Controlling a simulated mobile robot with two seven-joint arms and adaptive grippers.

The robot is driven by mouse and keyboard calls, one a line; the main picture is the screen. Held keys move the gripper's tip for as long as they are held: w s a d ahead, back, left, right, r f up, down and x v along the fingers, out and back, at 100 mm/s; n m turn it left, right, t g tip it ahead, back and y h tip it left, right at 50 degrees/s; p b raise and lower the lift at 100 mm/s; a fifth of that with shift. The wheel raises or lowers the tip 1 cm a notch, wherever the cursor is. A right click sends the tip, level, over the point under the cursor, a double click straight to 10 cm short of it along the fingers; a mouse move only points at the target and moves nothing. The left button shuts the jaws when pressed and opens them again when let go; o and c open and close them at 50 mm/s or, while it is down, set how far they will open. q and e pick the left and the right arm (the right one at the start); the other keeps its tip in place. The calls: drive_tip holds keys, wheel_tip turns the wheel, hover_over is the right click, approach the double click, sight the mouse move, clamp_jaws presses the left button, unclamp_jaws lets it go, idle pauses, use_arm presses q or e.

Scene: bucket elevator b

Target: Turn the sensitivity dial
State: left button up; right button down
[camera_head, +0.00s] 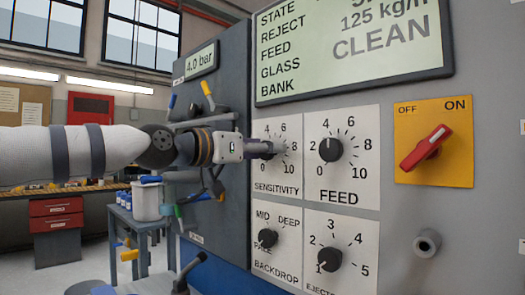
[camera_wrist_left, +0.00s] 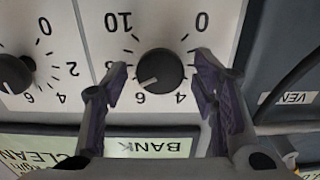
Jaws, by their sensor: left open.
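The sensitivity dial (camera_wrist_left: 160,70) is a round black knob on a white plate marked SENSITIVITY (camera_head: 276,189). In the left wrist view, which is upside down, its pale pointer mark lies between 6 and 8. My left gripper (camera_head: 270,148) reaches in from the left in the head view and covers most of this dial there. In the left wrist view the fingers of my left gripper (camera_wrist_left: 156,80) are open, one on each side of the knob with gaps visible. I cannot tell how far the fingertips are from the panel. My right gripper is not in view.
The feed dial (camera_head: 331,149) is right of the sensitivity plate, the backdrop dial (camera_head: 267,238) and ejector dial (camera_head: 329,259) below. A display (camera_head: 350,45) overhangs above. A red switch (camera_head: 425,147) on yellow and a grey round stub (camera_head: 427,242) are farther right.

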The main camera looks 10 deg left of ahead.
use_arm(q)
drive_tip(key=c, duration=1.1)
drive_tip(key=shift+m+p, duration=0.3)
drive_tip(key=shift+m, duration=0.7)
drive_tip(key=shift+c, duration=0.2)
drive_tip(key=o, duration=1.1)
drive_tip(key=shift+o, duration=0.2)
drive_tip(key=shift+s, duration=0.1)
